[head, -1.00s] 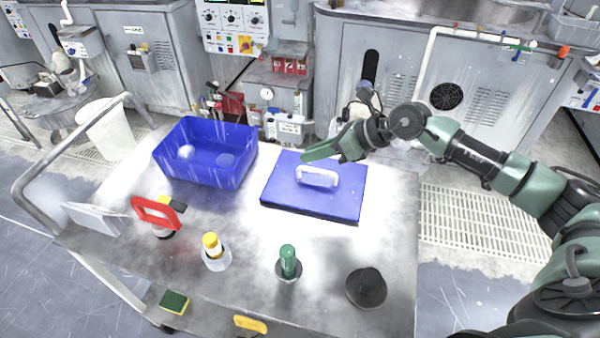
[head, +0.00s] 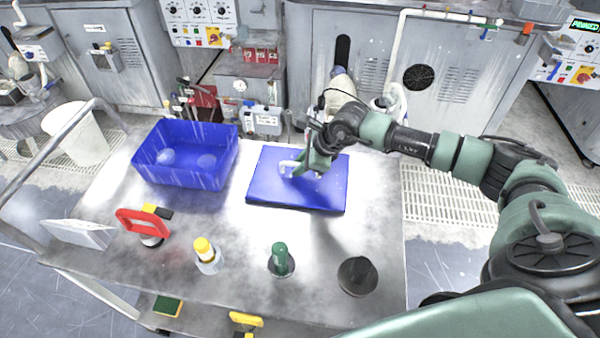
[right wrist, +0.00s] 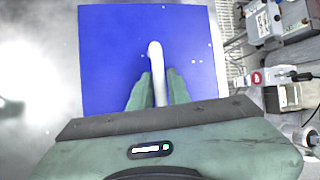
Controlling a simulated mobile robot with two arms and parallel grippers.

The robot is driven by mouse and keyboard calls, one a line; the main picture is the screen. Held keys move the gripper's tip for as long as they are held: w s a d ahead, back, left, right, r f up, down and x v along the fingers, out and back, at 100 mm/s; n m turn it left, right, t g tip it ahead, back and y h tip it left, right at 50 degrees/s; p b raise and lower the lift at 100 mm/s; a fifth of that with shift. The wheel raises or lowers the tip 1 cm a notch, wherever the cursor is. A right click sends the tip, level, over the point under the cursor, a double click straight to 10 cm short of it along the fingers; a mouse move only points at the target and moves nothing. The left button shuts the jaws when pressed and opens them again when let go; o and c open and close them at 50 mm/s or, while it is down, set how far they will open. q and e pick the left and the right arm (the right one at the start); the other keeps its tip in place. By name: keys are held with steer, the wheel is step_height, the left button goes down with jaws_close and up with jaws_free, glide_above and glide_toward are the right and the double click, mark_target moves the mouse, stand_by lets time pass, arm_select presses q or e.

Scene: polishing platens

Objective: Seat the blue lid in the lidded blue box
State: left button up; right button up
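The blue lid (head: 270,185) is a flat blue plate with a white bar handle (head: 287,167), lying on the metal table just right of the blue box. The blue box (head: 180,178) is open at the top, with two pale rounded things visible inside. My right gripper (head: 305,168) is at the lid's handle. In the right wrist view, its green fingers (right wrist: 159,88) lie on either side of the white handle (right wrist: 155,58), close against it, with the lid (right wrist: 110,50) beneath. The gripper hides part of the handle in the head view. My left gripper is not in view.
On the metal table (head: 215,290) stand a red-framed tool (head: 142,222), a yellow-capped bottle (head: 206,255), a green-handled tool (head: 281,260) and a dark round knob (head: 358,276). A gauge fixture (head: 262,118) stands behind the table. A narrow bare strip separates box and lid.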

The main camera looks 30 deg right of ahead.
jaws_close()
stand_by(1.4)
